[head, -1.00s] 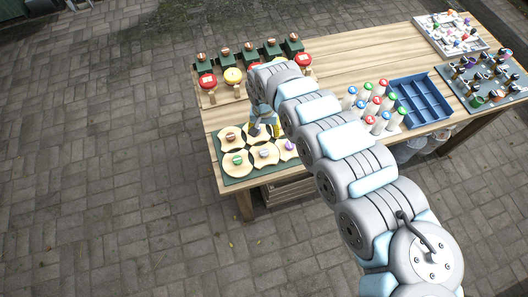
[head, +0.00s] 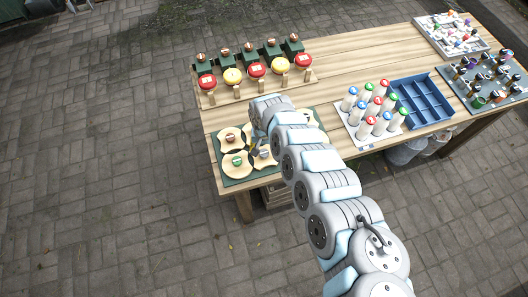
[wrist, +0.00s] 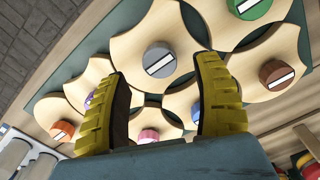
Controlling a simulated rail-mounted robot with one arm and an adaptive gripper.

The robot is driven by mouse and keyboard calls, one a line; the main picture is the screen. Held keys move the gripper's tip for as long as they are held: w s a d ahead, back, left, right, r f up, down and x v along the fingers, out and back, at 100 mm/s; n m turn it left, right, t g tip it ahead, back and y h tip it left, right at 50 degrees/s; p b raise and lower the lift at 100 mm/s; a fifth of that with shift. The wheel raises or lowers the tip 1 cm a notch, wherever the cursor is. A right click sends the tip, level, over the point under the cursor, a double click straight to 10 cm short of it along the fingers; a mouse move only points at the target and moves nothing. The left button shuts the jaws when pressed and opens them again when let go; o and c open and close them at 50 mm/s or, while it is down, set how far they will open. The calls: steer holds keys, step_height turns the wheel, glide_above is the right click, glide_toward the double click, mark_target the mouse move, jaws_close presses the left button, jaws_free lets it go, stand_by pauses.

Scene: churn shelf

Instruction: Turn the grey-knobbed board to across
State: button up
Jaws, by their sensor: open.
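The grey knob (wrist: 159,60) with a white bar sits on a pale wooden board (wrist: 190,30) with scooped sides. In the wrist view its bar slants, lower left to upper right. The board also shows in the head view (head: 262,160), partly behind my arm. My gripper (wrist: 163,73) is open, its two yellow-padded fingers on either side of the grey knob in the picture. I cannot tell how far above the knob they are, and contact is not visible. In the head view my arm covers most of the gripper.
Neighbouring boards carry a green knob (wrist: 250,8), a brown knob (wrist: 277,74) and a pink knob (wrist: 149,135), close around the fingers. Red and yellow round pieces (head: 257,70) stand behind. White cylinders with coloured caps (head: 372,110) and a blue tray (head: 425,100) are at right.

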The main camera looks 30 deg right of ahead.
mark_target(264, 153)
steer(key=shift+f, duration=1.75)
steer(key=shift+c, duration=0.4)
jaws_close()
